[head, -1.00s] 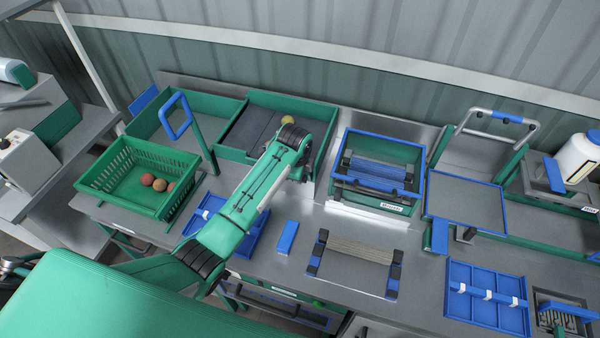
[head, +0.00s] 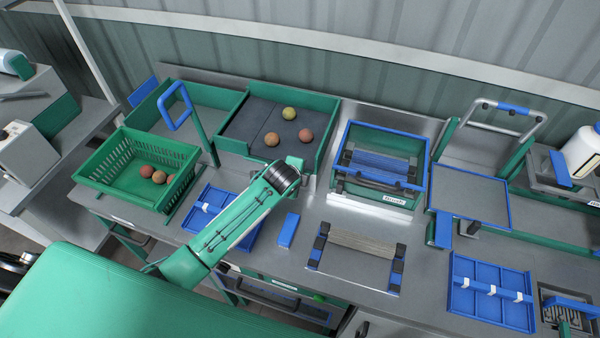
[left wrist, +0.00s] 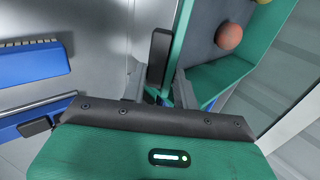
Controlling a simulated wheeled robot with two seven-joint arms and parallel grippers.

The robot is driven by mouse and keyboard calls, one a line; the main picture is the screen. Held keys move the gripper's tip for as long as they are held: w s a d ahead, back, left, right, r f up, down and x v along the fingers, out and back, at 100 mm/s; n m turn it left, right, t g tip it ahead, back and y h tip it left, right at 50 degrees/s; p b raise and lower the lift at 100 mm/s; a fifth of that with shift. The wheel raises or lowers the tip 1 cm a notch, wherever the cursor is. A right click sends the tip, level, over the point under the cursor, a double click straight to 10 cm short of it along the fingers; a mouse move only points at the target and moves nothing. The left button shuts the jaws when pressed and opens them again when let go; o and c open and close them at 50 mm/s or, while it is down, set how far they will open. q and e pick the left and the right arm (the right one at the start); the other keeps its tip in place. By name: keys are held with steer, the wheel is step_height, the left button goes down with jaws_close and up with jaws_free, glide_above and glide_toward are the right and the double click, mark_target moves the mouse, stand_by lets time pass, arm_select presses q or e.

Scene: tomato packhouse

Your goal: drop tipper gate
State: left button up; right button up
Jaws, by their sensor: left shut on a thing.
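The tipper is a green tray (head: 322,152) with a dark grey floor, at the back middle of the bench. Three round fruits lie on it: a yellow-green tomato (head: 289,113), a red tomato (head: 305,135) and an orange tomato (head: 272,139). My left gripper (left wrist: 160,85) is at the tray's front right corner; in the head view its fingers are hidden behind my wrist. In the left wrist view the jaws straddle a narrow part at the green wall, beside a dark upright bar (left wrist: 159,55). The held part, seemingly the gate, is mostly hidden. My right gripper is out of view.
A green basket (head: 100,178) with several tomatoes stands at left, near a blue hoop on a green post (head: 205,137). A blue-rimmed box (head: 425,160) stands to the right. Blue divided trays (head: 490,312) and a blue block (head: 288,230) lie at the front.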

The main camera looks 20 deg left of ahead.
arm_select(q)
steer(key=f+t+b, duration=0.1)
steer(key=t+b, duration=0.1)
steer(key=b, duration=0.2)
steer(key=s+f+t+b, duration=0.1)
steer(key=f+t+b, duration=0.1)
steer(key=b, duration=0.3)
steer(key=f+t+b, duration=0.2)
steer(key=t+b, duration=0.1)
steer(key=b, duration=0.1)
steer(key=shift+s+f+b, duration=0.15)
steer(key=shift+s+b, duration=0.25)
steer(key=shift+t+b, duration=0.4)
steer(key=shift+b, duration=0.35)
steer(key=o, duration=0.8)
steer(key=shift+w, duration=0.1)
steer(key=shift+c, duration=0.2)
steer(key=s+b, duration=0.1)
steer(key=s, duration=0.3)
steer(key=s+r, duration=0.1)
steer(key=s, duration=0.3)
steer(key=s+r+b, duration=0.1)
steer(key=s, duration=0.3)
steer(key=shift+s+a+b, duration=0.15)
steer(key=shift+a+b, duration=0.1)
steer(key=shift+b, duration=0.05)
steer(key=shift+s+r, duration=0.25)
steer(key=shift+s, duration=0.45)
